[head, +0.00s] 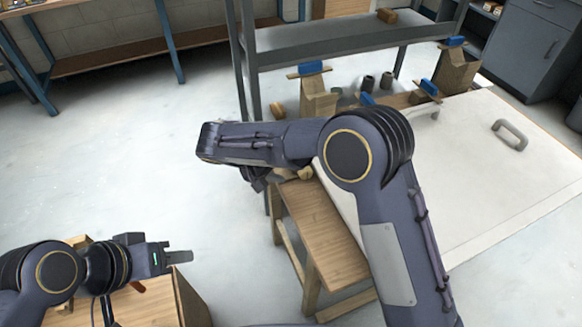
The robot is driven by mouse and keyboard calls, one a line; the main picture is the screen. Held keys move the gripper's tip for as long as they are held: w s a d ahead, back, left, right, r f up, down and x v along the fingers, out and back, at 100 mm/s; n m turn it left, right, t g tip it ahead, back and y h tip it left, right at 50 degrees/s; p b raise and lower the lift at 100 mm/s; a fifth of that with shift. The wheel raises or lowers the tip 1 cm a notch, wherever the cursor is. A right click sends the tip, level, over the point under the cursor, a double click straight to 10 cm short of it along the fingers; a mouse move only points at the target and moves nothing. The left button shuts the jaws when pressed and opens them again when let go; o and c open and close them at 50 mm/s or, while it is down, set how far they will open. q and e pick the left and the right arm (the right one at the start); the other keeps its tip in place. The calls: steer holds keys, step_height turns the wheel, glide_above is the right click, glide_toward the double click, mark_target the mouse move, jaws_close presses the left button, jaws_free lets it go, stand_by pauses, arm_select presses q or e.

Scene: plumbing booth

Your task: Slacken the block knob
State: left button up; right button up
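Several wooden blocks with blue tops stand around the white board: one at the left (318,95), one at the right (457,72), and a blue top (429,87) between them. I cannot tell which of them carries the block knob. My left gripper (180,257) is at the lower left above a wooden bench, apart from these blocks. It is seen edge-on, so its opening does not show. My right arm crosses the middle and hides part of the scene. Only a dark bit (259,180) below its forearm may be the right gripper.
A white board (480,180) with a grey handle (510,134) fills the right. A grey shelf (345,40) stands behind it, with dark cylinders (386,81) near its foot. A wooden stool or bench (318,225) is beneath my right arm. The left floor is clear.

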mark_target(301, 177)
steer(key=x, duration=0.7)
steer(key=shift+c, duration=0.4)
steer(key=c, duration=0.9)
steer(key=shift+a+f+t+h+b, duration=0.1)
steer(key=shift+f+t+h+b, duration=0.25)
steer(key=shift+h+b, duration=0.55)
steer(key=shift+f+t+h+b, duration=0.1)
steer(key=shift+t+h+b, duration=0.25)
steer(key=shift+b, duration=0.7)
steer(key=h+b, duration=0.1)
steer(key=t+h+b, duration=0.1)
steer(key=shift+s+a+f+h+b, duration=0.1)
steer(key=shift+a+h+b, duration=0.05)
steer(key=shift+h+b, duration=0.15)
steer(key=shift+t+h+b, duration=0.3)
steer(key=shift+h+b, duration=0.25)
steer(key=shift+b, duration=0.1)
steer(key=o, duration=1)
